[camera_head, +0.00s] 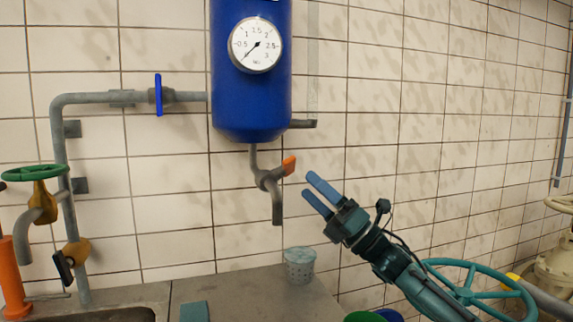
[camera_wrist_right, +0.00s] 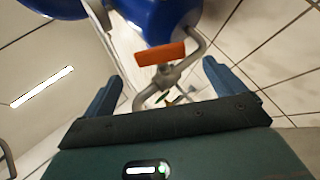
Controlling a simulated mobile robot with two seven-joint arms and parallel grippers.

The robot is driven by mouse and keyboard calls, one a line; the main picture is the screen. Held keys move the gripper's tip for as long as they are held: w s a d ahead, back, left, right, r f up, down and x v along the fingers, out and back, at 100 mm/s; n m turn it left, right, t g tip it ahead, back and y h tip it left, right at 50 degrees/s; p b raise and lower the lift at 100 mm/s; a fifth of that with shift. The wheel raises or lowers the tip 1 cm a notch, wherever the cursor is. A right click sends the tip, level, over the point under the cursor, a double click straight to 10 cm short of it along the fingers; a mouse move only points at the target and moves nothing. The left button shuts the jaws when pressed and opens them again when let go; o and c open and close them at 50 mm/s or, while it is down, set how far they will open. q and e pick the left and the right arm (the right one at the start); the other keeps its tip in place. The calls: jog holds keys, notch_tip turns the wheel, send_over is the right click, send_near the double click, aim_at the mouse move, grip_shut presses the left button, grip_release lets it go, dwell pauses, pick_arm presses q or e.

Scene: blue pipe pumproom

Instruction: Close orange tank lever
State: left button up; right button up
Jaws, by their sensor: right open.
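The orange lever (camera_head: 289,165) sits on a grey tap (camera_head: 268,182) below the blue tank (camera_head: 250,100). In the head view its handle points up and to the right. In the right wrist view the orange lever (camera_wrist_right: 160,53) lies across the picture, ahead of and between my fingers. My right gripper (camera_head: 315,187) is open and empty, just right of and slightly below the lever, apart from it. The right gripper's two blue fingers also show in the wrist view (camera_wrist_right: 162,85). My left gripper is not in view.
A pressure gauge (camera_head: 255,45) is on the tank. A grey pipe with a blue lever (camera_head: 158,95) runs left. A perforated cup (camera_head: 299,265) stands on the counter below the tap. A green handwheel (camera_head: 35,173) is at the left and a teal wheel (camera_head: 470,290) at the lower right.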

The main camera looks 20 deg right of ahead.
aim_at(290, 170)
jog(key=p+x, duration=0.1)
jog(key=x, duration=0.6)
jog(key=shift+r, duration=0.1)
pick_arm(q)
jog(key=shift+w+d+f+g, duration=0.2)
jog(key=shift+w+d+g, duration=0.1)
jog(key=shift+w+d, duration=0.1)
pick_arm(e)
jog(key=shift+w+a+r, duration=0.15)
jog(key=shift+w+a, duration=0.1)
jog(key=shift+c, duration=0.2)
jog(key=c, duration=0.9)
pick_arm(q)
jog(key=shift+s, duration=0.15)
pick_arm(e)
jog(key=shift+c, duration=0.2)
